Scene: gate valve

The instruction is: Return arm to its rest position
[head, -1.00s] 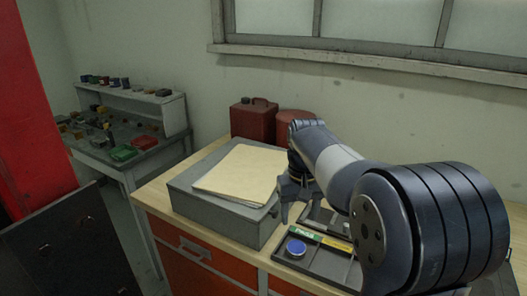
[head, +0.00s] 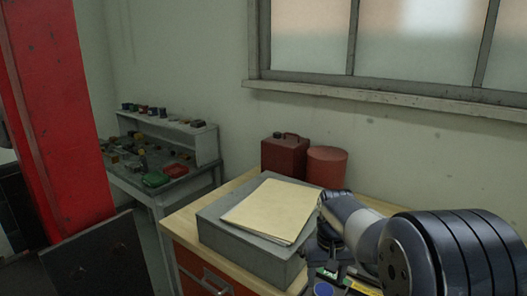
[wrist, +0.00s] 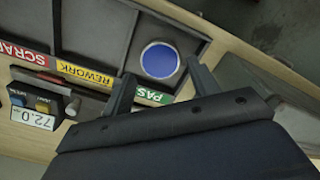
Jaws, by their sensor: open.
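My arm reaches in from the right side of the head view, over the workbench. My gripper (head: 332,262) points down beside the grey box, near the sorting tray. In the wrist view my gripper (wrist: 164,84) has its two fingers apart with nothing between them that it grips. A blue round disc (wrist: 160,60) lies in the tray's PASS compartment, just beyond the fingertips. The disc also shows at the bottom edge of the head view (head: 323,289).
A grey box (head: 248,246) with a folder (head: 270,209) stands left of my gripper. A red can (head: 284,156) and red cylinder (head: 327,167) stand behind. A display reading 72.0 (wrist: 36,118) sits by the tray. A red post (head: 62,130) rises at left.

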